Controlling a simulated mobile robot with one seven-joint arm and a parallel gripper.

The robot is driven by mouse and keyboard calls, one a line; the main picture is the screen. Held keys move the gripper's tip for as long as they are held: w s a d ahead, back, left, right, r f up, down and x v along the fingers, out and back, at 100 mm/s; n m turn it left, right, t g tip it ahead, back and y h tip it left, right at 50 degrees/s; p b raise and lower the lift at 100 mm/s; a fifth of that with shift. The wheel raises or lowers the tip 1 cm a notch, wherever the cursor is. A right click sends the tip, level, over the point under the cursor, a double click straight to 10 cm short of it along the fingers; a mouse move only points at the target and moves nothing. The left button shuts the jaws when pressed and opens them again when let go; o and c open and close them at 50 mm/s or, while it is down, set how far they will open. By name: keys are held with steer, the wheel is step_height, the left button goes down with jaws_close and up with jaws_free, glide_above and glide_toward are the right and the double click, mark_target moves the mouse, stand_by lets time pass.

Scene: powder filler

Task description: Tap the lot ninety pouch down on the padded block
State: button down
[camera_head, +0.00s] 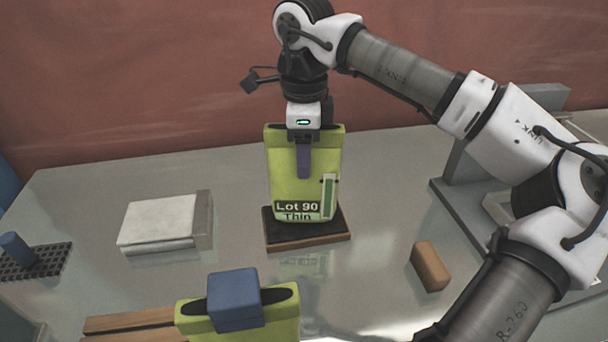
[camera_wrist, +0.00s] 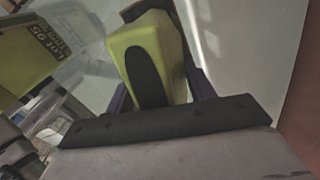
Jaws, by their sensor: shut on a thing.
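The lot ninety pouch (camera_head: 305,175) is yellow-green, labelled "Lot 90 Thin", and upright in the middle of the table in the head view. My gripper (camera_head: 304,160) is above it and shut on its top edge. In the wrist view the pouch (camera_wrist: 170,55) shows from above, with its dark mouth between the jaws. The padded block (camera_head: 335,228) has a dark top and a wooden base. It lies directly under the pouch. The pouch's lower edge overlaps the pad in the picture; I cannot tell whether they touch.
A second yellow-green pouch (camera_head: 282,318) with a blue block (camera_head: 234,299) on it stands in front. A white-covered box (camera_head: 160,222) lies left, a black grid with a blue peg (camera_head: 16,249) far left. A brown block (camera_head: 430,267) and a grey stand (camera_head: 462,200) are right.

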steer(key=shift+f+b, duration=0.35)
steer(key=shift+f, duration=0.45)
steer(key=shift+r, duration=0.1)
